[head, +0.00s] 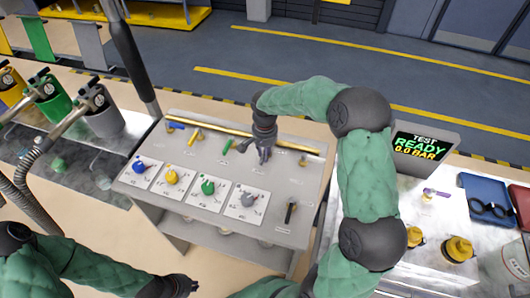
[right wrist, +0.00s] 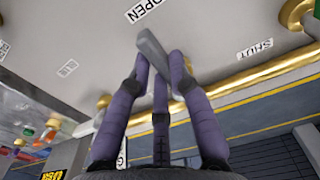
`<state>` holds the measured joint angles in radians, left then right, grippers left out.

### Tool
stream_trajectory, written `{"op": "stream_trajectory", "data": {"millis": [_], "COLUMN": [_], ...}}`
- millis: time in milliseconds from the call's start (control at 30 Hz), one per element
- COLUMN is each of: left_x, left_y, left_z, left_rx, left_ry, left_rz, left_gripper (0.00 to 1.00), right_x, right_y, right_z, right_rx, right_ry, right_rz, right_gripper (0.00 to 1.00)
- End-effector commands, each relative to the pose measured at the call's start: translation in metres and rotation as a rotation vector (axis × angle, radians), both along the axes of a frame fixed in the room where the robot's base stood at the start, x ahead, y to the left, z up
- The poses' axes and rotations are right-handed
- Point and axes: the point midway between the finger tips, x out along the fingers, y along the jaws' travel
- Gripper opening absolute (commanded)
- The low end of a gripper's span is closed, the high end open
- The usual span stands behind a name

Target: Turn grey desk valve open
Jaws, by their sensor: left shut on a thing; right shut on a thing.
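The grey desk valve's lever (right wrist: 153,52) shows between my right gripper's fingers in the right wrist view. Its visible end points toward the OPEN label (right wrist: 146,9); the SHUT label (right wrist: 255,49) lies to the right. My right gripper (head: 263,152) is shut on the lever, above the slanted desk (head: 145,182) in the head view, and hides most of it there. My left gripper (head: 180,286) is low in the head view, in front of the desk. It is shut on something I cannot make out.
A brass pipe (head: 215,130) runs along the desk's back. Blue (head: 176,126), yellow (head: 195,136) and green (head: 229,144) levers stand left of my right gripper. Coloured knobs and a black lever (head: 290,211) are nearer. A screen (head: 420,147) reads "TEST READY 0.0 BAR".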

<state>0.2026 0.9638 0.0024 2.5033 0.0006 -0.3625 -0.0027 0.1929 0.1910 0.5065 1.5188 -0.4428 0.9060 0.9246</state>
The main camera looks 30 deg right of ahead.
Motion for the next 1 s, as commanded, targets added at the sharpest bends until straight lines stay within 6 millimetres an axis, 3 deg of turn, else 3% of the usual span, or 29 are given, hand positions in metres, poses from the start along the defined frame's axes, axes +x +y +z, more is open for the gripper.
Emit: {"op": "stream_trajectory", "data": {"millis": [33, 67, 133, 567, 1000], "left_x": [0.000, 0.000, 0.000, 0.000, 0.000], "left_y": [0.000, 0.000, 0.000, 0.000, 0.000], "left_z": [0.000, 0.000, 0.000, 0.000, 0.000], "left_rx": [0.000, 0.000, 0.000, 0.000, 0.000], "left_ry": [0.000, 0.000, 0.000, 0.000, 0.000], "left_rz": [0.000, 0.000, 0.000, 0.000, 0.000], "left_gripper": [0.00, 0.00, 0.00, 0.00, 0.00], "right_x": [0.001, 0.001, 0.001, 0.001, 0.001], "right_y": [0.000, 0.000, 0.000, 0.000, 0.000], "right_z": [0.001, 0.001, 0.001, 0.006, 0.084], "right_rx": [0.001, 0.001, 0.001, 0.001, 0.000], "right_ry": [-0.003, -0.003, -0.003, -0.002, -0.005], "right_rz": [-0.005, -0.005, -0.004, -0.001, -0.002], "right_gripper": [0.00, 0.26, 0.45, 0.45, 0.45]}}
